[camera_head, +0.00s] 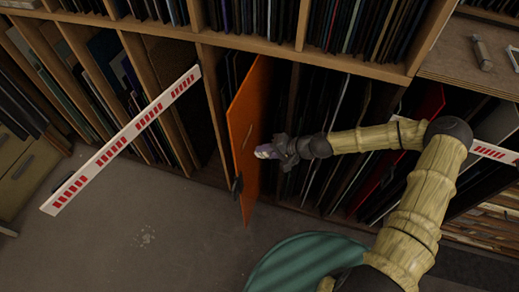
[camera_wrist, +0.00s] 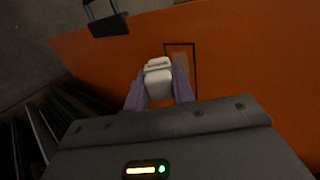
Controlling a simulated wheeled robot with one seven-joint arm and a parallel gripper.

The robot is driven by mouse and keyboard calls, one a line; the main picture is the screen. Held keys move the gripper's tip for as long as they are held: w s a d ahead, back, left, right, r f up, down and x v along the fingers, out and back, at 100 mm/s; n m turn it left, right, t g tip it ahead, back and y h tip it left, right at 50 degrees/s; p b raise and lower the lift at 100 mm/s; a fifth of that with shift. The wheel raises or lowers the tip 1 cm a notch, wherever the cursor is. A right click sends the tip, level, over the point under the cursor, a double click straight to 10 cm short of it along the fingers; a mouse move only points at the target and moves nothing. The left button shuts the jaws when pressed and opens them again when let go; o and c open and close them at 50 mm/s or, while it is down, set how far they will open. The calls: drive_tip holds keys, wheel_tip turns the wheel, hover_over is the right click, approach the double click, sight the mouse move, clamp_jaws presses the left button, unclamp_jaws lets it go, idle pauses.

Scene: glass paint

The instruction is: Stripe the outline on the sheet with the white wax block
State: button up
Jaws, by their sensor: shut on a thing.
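The orange sheet (camera_head: 251,110) stands upright, jutting out of a rack slot. In the wrist view the orange sheet (camera_wrist: 235,50) fills most of the picture. A dark rectangular outline (camera_wrist: 194,60) is drawn on it, its lower part hidden behind my gripper and the block. A faint paler patch shows inside the outline. My gripper (camera_head: 270,151) is in front of the sheet's right face. In the wrist view its purple fingers are shut on the white wax block (camera_wrist: 158,82), which points at the sheet beside the outline's left edge. I cannot tell whether the block touches the sheet.
A black clip (camera_wrist: 108,20) grips the sheet's edge, also seen in the head view (camera_head: 237,187). Wooden racks (camera_head: 200,95) packed with sheets surround it. A red-and-white barrier bar (camera_head: 120,140) crosses the left. A green round thing (camera_head: 300,265) is at the bottom. Floor is free at lower left.

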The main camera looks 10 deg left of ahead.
drive_tip(key=shift+d, duration=0.65)
drive_tip(key=d, duration=0.3)
drive_tip(key=shift+s, duration=0.15)
drive_tip(key=shift+a, duration=0.2)
idle(0.5)
drive_tip(key=shift+w+a, duration=0.15)
drive_tip(key=shift+a, duration=1.7)
drive_tip(key=shift+w+a, duration=0.1)
drive_tip(key=shift+a, duration=1.7)
drive_tip(key=shift+a+b, duration=0.3)
drive_tip(key=shift+a, duration=0.25)
drive_tip(key=shift+w, duration=0.2)
drive_tip(key=shift+w+d+b, duration=0.15)
drive_tip(key=shift+w+b, duration=0.1)
drive_tip(key=shift+w, duration=0.6)
drive_tip(key=shift+w+d+b, duration=0.1)
drive_tip(key=shift+w+b, duration=0.15)
drive_tip(key=shift+w, duration=0.55)
